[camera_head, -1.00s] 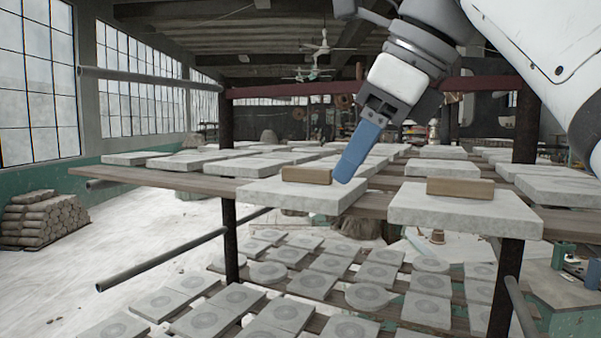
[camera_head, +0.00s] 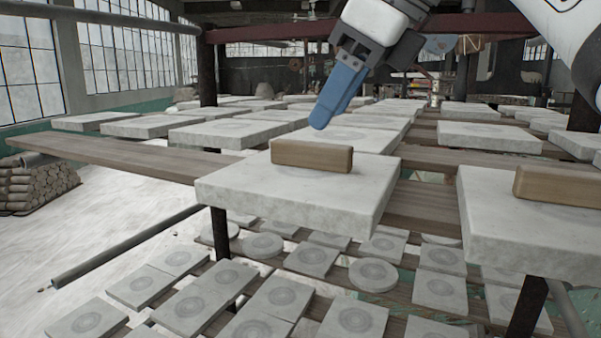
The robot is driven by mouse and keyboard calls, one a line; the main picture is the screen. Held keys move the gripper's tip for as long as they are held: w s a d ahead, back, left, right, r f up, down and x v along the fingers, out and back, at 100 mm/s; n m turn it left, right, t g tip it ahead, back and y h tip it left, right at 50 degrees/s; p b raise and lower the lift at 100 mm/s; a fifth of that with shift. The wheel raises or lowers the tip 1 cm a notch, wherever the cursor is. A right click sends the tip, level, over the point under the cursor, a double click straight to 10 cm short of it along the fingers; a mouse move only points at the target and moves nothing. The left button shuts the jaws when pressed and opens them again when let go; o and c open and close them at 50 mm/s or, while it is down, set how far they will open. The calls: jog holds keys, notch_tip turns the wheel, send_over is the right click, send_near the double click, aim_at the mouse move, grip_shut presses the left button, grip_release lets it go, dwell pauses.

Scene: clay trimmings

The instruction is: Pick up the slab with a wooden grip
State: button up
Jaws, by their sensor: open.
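A pale grey square slab (camera_head: 250,190) lies on the front of the wooden rack boards, with a brown wooden grip (camera_head: 311,156) standing on its top. A second pale slab (camera_head: 515,235) at the right also bears a wooden grip (camera_head: 560,186); it is cut off by the picture edge. My gripper (camera_head: 322,118), with blue fingers, points down just above and behind the first grip in the picture. It is empty and appears apart from the grip. The fingers overlap in this view, so the gap between them is hidden.
Several plain slabs (camera_head: 490,137) lie on the boards (camera_head: 110,153) behind. A lower shelf holds square and round tiles (camera_head: 357,316). A dark metal rail (camera_head: 125,248) sticks out at the left. A log pile (camera_head: 35,187) stands on the pale floor, which has open room.

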aim_at(314, 143)
jog(key=shift+a+f, duration=0.1)
jog(key=shift+f, duration=0.15)
jog(key=shift+s+x, duration=0.15)
jog(key=shift+x, duration=1.05)
jog(key=shift+s+x, duration=0.15)
jog(key=shift+x, duration=1.05)
grip_shut()
